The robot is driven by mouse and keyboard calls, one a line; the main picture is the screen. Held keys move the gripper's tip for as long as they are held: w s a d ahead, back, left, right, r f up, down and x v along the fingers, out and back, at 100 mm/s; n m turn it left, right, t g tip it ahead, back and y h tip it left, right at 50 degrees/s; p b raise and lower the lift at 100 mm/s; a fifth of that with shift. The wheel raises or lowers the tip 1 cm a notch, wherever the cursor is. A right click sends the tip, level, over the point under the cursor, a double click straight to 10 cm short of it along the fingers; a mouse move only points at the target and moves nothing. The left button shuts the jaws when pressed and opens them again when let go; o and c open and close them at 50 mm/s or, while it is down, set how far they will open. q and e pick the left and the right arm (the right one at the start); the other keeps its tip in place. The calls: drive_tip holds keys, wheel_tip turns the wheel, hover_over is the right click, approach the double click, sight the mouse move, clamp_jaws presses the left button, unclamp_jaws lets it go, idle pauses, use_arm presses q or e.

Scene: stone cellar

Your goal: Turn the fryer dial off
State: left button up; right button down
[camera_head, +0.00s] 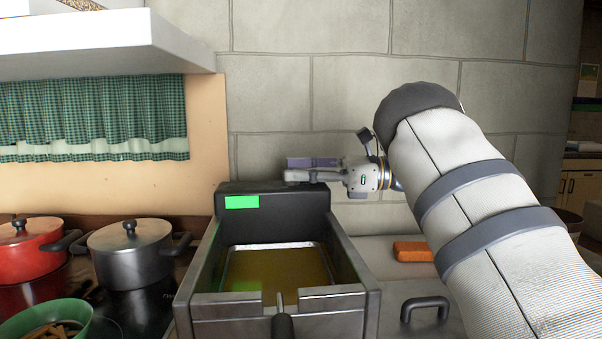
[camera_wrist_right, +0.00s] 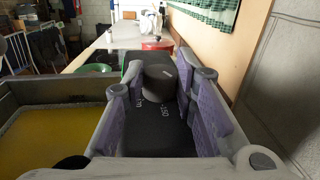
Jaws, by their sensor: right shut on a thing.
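The fryer (camera_head: 202,275) is a dark metal box with yellow oil in its basin and a raised black rear housing (camera_head: 285,204). A green panel (camera_head: 242,202) shows on the housing's front. In the right wrist view, the black fryer dial (camera_wrist_right: 158,82) stands on the housing, beside printed markings that include "150". My right gripper (camera_head: 292,169) lies level just above the housing, pointing left. It is shut on the dial, with a purple-padded finger on each side. The dial cannot be made out in the head view. My left gripper is not in view.
A grey pot (camera_head: 130,258), a red pot (camera_head: 34,250) and a green bowl (camera_head: 45,318) stand left of the fryer. An orange block (camera_head: 412,251) lies on the counter to the right. A stone wall (camera_head: 290,95) rises close behind the gripper.

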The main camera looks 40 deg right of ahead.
drive_tip(key=n+g+y, duration=0.2)
drive_tip(key=g, duration=0.1)
drive_tip(key=shift+w+d+f, duration=0.15)
drive_tip(key=shift+w, duration=0.05)
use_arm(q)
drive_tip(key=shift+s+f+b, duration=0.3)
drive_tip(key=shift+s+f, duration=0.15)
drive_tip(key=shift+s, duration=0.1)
use_arm(e)
drive_tip(key=shift+n+g+y, duration=0.8)
drive_tip(key=shift+n+g, duration=0.2)
drive_tip(key=shift+g, duration=0.1)
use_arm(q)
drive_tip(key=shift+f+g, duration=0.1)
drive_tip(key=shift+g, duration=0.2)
use_arm(e)
drive_tip(key=shift+w+g, duration=0.1)
drive_tip(key=shift+g, duration=0.2)
drive_tip(key=c, duration=1.3)
unclamp_jaws()
drive_tip(key=shift+r, duration=0.2)
